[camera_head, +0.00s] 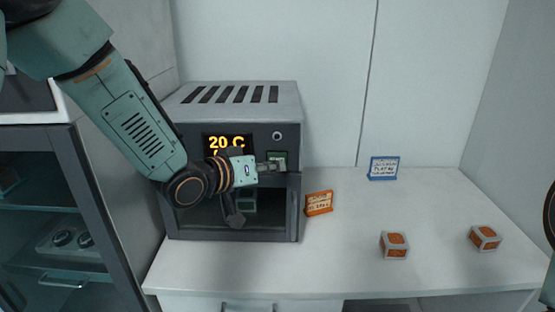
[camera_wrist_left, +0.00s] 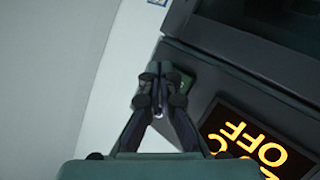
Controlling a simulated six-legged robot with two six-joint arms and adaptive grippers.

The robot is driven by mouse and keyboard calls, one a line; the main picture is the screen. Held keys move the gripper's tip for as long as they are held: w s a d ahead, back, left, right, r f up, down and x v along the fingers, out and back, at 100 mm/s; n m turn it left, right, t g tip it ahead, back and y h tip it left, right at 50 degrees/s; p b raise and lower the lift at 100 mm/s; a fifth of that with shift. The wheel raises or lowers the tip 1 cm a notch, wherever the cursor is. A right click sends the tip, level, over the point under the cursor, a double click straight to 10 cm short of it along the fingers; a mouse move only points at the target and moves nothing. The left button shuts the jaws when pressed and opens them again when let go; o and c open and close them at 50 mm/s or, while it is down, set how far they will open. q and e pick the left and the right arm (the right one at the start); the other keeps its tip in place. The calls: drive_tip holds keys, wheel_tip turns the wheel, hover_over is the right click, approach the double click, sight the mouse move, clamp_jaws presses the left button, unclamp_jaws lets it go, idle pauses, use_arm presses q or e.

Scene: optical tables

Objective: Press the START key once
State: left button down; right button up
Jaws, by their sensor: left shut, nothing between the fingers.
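The grey oven-like device (camera_head: 240,100) stands on the bench with its front facing me. Its display (camera_head: 228,142) reads 20 C in orange; in the left wrist view the display (camera_wrist_left: 255,140) shows OFF. A small green key (camera_head: 277,156), apparently START, sits right of the display, partly hidden by my fingers. My left gripper (camera_head: 284,164) is shut and empty, its tips at the key's lower edge. In the left wrist view the shut fingertips (camera_wrist_left: 158,70) lie beside the green key (camera_wrist_left: 185,82); I cannot tell whether they touch it.
A round knob (camera_head: 277,135) sits above the key. An orange sign (camera_head: 319,203) and a blue-framed sign (camera_head: 383,168) stand to the right. Two orange-topped blocks (camera_head: 394,245) (camera_head: 485,238) lie on the white bench (camera_head: 350,262). A glass-fronted cabinet (camera_head: 92,200) is at the left.

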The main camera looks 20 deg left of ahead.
use_arm(q)
drive_tip(key=shift+s+r, duration=0.1)
drive_tip(key=shift+s, duration=0.1)
drive_tip(key=shift+w, duration=0.2)
idle(0.4)
drive_tip(key=shift+w+a+p, duration=0.15)
drive_tip(key=shift+w+p, duration=0.05)
drive_tip(key=shift+p, duration=0.1)
drive_tip(key=shift+w, duration=0.1)
idle(0.4)
